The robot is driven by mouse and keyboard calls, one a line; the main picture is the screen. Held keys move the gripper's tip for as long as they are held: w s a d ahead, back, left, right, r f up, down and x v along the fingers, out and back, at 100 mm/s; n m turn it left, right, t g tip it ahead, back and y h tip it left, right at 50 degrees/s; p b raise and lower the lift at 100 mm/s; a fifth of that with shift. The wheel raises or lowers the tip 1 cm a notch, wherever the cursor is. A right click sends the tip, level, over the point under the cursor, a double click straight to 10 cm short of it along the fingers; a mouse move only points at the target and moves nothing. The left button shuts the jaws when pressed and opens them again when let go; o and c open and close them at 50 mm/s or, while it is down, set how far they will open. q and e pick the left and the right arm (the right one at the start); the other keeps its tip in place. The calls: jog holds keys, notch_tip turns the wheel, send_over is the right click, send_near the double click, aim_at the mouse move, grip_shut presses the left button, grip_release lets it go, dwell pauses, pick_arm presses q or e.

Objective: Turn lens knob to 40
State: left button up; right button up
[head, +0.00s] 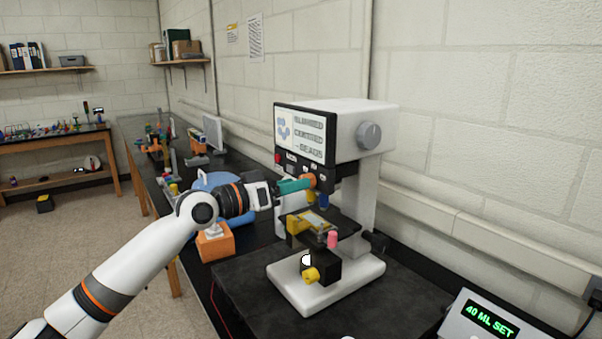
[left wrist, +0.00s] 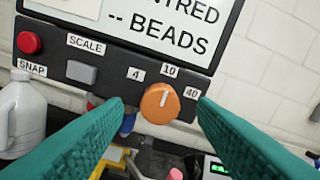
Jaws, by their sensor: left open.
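The orange lens knob (left wrist: 160,103) is on the dark front panel of the microscope (head: 350,128). Its white pointer line points up and slightly right, toward the 10 label (left wrist: 170,71). The 4 label (left wrist: 135,74) is to its left and the 40 label (left wrist: 191,92) to its right. My left gripper (head: 296,186) has teal fingers and is open. In the left wrist view its fingertips stand on either side of the knob, with visible gaps. In the head view the fingers partly overlap the knob (head: 311,181). My right gripper is not in view.
The panel also has a red SNAP button (left wrist: 29,42) and a grey SCALE button (left wrist: 81,72). The screen (head: 300,133) reads BLURRED, CENTRED, -- BEADS. Below are the stage (head: 340,222) and a yellow knob (head: 311,275). A display (head: 492,320) reads 40 ML SET.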

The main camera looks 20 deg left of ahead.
pick_arm(q)
jog(key=x, duration=0.2)
jog(key=shift+w+d+p, duration=0.25)
jog(key=shift+w+p, duration=0.05)
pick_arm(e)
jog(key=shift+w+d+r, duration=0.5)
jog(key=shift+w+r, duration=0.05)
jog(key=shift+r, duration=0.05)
pick_arm(q)
jog(key=shift+c, duration=0.3)
jog(key=c, duration=0.9)
jog(key=shift+d+m+b, duration=0.1)
jog(key=shift+m+b, duration=4.3)
jog(key=shift+m, duration=1.5)
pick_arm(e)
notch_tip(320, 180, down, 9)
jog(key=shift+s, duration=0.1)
